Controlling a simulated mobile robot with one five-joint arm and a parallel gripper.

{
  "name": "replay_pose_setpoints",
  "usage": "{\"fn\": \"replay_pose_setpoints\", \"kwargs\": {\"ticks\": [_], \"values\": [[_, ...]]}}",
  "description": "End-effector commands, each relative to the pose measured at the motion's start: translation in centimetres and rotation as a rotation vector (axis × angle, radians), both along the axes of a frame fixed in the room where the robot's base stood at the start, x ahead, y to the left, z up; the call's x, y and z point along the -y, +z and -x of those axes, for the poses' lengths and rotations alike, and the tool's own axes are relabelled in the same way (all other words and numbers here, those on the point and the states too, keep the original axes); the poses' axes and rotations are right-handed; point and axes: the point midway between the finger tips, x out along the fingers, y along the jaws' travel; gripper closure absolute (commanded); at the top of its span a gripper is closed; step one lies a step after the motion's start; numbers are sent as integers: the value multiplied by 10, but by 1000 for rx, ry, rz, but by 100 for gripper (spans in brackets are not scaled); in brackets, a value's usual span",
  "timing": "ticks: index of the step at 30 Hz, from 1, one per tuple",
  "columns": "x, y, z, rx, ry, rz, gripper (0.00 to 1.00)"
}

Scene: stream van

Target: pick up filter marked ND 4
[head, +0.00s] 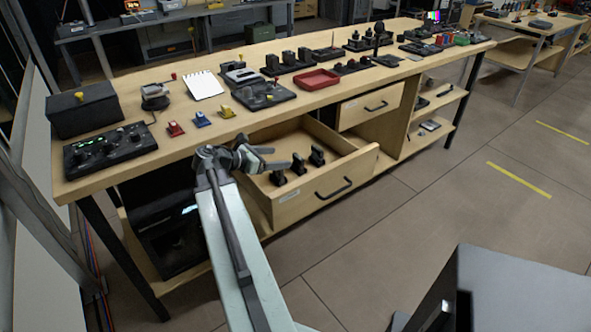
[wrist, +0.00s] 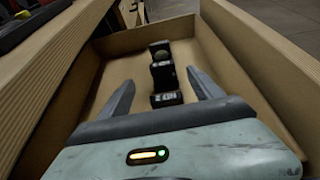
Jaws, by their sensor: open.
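Three small black filters stand in a row in the open wooden drawer (head: 330,180). In the head view they are a left one (head: 278,178), a middle one (head: 298,164) and a right one (head: 317,156). In the wrist view the near filter (wrist: 166,99), the middle filter (wrist: 163,74) and the far filter (wrist: 160,49) line up away from me. The near and middle ones carry pale markings too small to read surely, so I cannot tell which is ND 4. My gripper (head: 275,158) is open and empty above the drawer's left part; its fingers (wrist: 162,80) flank the row in the wrist view.
The drawer walls (wrist: 245,75) rise on both sides of my gripper. The workbench top (head: 225,125) above holds a red tray (head: 315,80), a notepad (head: 204,85), a control box (head: 110,145) and several devices. A second drawer (head: 371,106) is shut.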

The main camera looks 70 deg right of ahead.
Motion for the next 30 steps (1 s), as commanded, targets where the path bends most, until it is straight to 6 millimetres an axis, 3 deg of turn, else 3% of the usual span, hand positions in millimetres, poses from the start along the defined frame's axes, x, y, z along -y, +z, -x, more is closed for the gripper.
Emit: {"fn": "replay_pose_setpoints", "kwargs": {"ticks": [13,21,27,28,30], "values": [[32,-12,26,0,-18,0,25],[67,-30,48,0,-22,-1,25],[68,-28,49,0,-20,0,25],[68,-28,49,0,-20,0,28],[68,-28,49,0,-20,0,48]]}}
